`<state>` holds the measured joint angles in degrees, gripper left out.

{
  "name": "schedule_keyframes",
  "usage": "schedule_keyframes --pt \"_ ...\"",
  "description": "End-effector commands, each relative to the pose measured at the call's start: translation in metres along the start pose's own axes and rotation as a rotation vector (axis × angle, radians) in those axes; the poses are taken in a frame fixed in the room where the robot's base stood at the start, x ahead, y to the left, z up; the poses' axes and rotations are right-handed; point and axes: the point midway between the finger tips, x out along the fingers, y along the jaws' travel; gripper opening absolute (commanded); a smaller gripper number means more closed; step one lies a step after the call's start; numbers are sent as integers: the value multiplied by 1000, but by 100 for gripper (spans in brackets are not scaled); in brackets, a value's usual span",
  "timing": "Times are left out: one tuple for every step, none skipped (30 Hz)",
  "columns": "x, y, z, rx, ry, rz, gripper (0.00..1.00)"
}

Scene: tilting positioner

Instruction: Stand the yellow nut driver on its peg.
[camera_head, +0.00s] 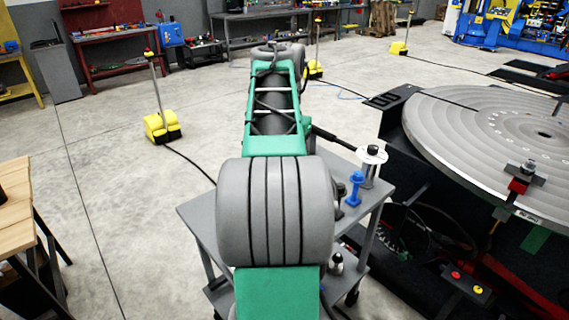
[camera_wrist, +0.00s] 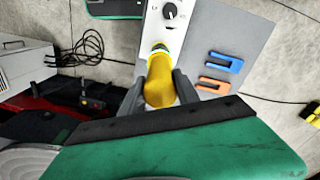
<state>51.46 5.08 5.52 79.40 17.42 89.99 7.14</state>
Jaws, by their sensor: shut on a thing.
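The yellow nut driver (camera_wrist: 160,85) shows in the wrist view, its thick yellow handle between the two grey fingers of my gripper (camera_wrist: 160,93). My gripper is shut on it. The handle points toward the camera, and a narrower yellow and green part (camera_wrist: 160,49) shows at its far end, over a pale panel. Whether that end touches anything is unclear. I cannot make out the peg in either view.
The pale panel has a black knob (camera_wrist: 170,11). A blue clip (camera_wrist: 224,62) and an orange clip (camera_wrist: 213,86) lie beside it. In the head view a blue part (camera_head: 355,188) and a white-topped cylinder (camera_head: 371,156) stand on a grey cart (camera_head: 190,213). The round positioner table (camera_head: 450,125) is right.

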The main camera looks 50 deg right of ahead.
Motion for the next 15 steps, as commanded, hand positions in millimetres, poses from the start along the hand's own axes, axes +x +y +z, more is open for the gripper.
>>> schedule_keyframes --pt "2 0 0 0 4 -2 0" --pt "3 0 0 0 4 -2 0" --pt "5 0 0 0 4 -2 0" --pt "6 0 0 0 4 -2 0" --pt "7 0 0 0 4 -2 0" --pt "8 0 0 0 4 -2 0" --pt "10 0 0 0 4 -2 0" --pt "11 0 0 0 4 -2 0" --pt "12 0 0 0 4 -2 0" --pt "13 0 0 0 4 -2 0" --pt "14 0 0 0 4 -2 0" --pt "16 0 0 0 4 -2 0" --pt "17 0 0 0 4 -2 0" --pt "18 0 0 0 4 -2 0" --pt "19 0 0 0 4 -2 0"
